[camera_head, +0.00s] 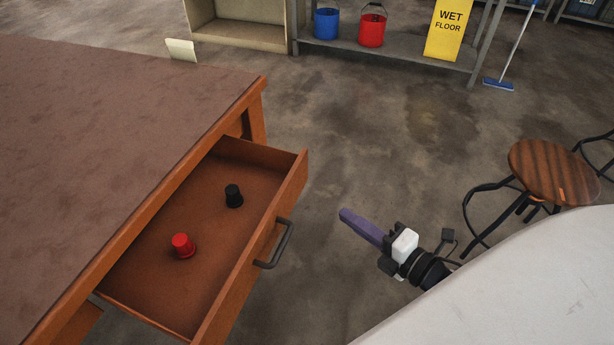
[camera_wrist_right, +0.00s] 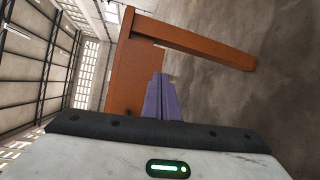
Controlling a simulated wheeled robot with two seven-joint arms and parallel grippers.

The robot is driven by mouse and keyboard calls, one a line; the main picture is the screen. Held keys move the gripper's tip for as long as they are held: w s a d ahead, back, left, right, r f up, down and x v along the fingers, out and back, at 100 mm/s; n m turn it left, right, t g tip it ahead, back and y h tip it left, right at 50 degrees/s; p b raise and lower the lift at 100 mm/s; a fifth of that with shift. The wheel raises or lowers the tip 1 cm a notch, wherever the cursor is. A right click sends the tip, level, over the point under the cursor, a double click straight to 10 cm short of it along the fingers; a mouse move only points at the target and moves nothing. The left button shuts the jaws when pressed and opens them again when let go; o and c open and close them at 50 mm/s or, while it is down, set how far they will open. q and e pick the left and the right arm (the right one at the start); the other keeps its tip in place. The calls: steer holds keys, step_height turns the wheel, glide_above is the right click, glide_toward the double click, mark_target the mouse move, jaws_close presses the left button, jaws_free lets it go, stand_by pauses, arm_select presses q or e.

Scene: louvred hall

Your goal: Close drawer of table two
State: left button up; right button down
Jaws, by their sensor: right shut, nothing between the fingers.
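A wooden table (camera_head: 110,110) with a brown top stands at the left in the head view. Its drawer (camera_head: 255,255) is pulled out, with a dark handle (camera_head: 275,246) on its front. A red cup-like object (camera_head: 183,245) and a black one (camera_head: 233,195) stand inside the drawer. My right gripper (camera_head: 345,215) is shut and empty, to the right of the drawer front and apart from it. In the right wrist view its purple fingers (camera_wrist_right: 160,95) are together, with orange-brown wooden furniture (camera_wrist_right: 195,38) beyond them. My left gripper is not in view.
A round wooden stool (camera_head: 553,170) stands at the right. A grey shelf (camera_head: 400,52) at the back holds a blue bucket (camera_head: 326,24), a red bucket (camera_head: 372,30) and a yellow wet floor sign (camera_head: 444,30). The floor between drawer and stool is clear apart from my arm.

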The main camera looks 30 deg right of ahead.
step_height(320, 180, up, 5)
steer(key=d+n+y, duration=0.3)
steer(key=n+y, duration=0.1)
steer(key=n, duration=0.8)
steer(key=n+g+y, duration=0.2)
steer(key=n+y, duration=0.2)
steer(key=n, duration=0.6)
glide_toward(293, 178)
steer(key=x, duration=0.6)
steer(key=shift+w+a, duration=0.1)
steer(key=shift+w, duration=0.1)
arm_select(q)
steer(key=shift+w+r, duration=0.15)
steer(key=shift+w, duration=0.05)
